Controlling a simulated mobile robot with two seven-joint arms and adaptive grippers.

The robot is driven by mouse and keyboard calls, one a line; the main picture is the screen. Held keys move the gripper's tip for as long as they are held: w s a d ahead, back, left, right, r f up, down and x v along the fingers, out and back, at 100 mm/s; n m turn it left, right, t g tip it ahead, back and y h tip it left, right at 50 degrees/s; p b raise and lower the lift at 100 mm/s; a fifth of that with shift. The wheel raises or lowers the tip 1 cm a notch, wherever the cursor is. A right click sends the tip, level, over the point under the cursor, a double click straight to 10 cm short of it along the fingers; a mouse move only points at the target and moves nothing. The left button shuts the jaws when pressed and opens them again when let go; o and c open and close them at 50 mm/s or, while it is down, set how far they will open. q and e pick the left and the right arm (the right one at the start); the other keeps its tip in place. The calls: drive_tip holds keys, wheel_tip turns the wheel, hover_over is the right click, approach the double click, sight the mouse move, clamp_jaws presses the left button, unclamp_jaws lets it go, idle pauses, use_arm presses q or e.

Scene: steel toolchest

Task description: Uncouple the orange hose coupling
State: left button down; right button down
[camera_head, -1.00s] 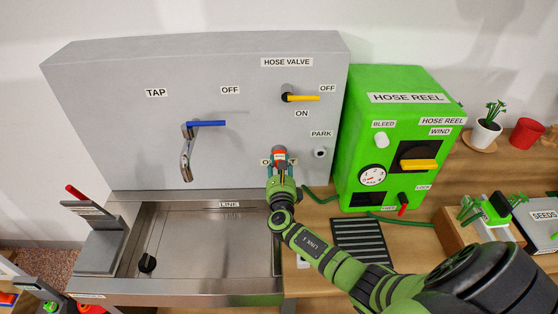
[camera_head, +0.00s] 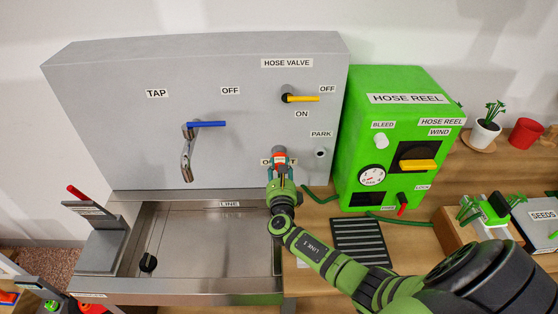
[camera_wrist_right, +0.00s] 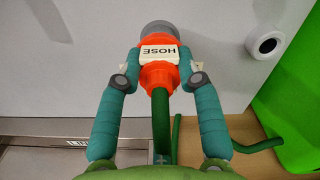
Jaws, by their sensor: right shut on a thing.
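The orange hose coupling (camera_wrist_right: 160,75) has a white HOSE label and a green hose (camera_wrist_right: 161,125) running from its near end. In the head view the coupling (camera_head: 279,158) is small, in front of the grey panel (camera_head: 120,65) at the outlet label. A grey round fitting (camera_wrist_right: 158,28) lies at its far end; I cannot tell whether there is a gap between them. My right gripper (camera_head: 280,172) is shut on the coupling, a teal finger on each side in the right wrist view (camera_wrist_right: 160,80). My left gripper is not in view.
The PARK peg (camera_head: 320,153) is right of the coupling. The yellow hose valve handle (camera_head: 303,98) is above. The green hose reel box (camera_head: 355,125) stands close on the right. A steel sink (camera_head: 195,245) lies below left, under the tap (camera_head: 187,155).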

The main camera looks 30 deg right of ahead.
drive_tip(key=shift+s+a, duration=0.1)
drive_tip(key=shift+s, duration=0.05)
drive_tip(key=shift+p+v, duration=0.7)
drive_tip(key=shift+v, duration=0.6)
drive_tip(key=p+v, duration=0.2)
drive_tip(key=v, duration=0.3)
drive_tip(key=s+d+p, duration=0.1)
drive_tip(key=s+d, duration=0.5)
drive_tip(key=d, duration=0.5)
drive_tip(key=shift+s, duration=0.3)
drive_tip(key=shift+d, duration=0.1)
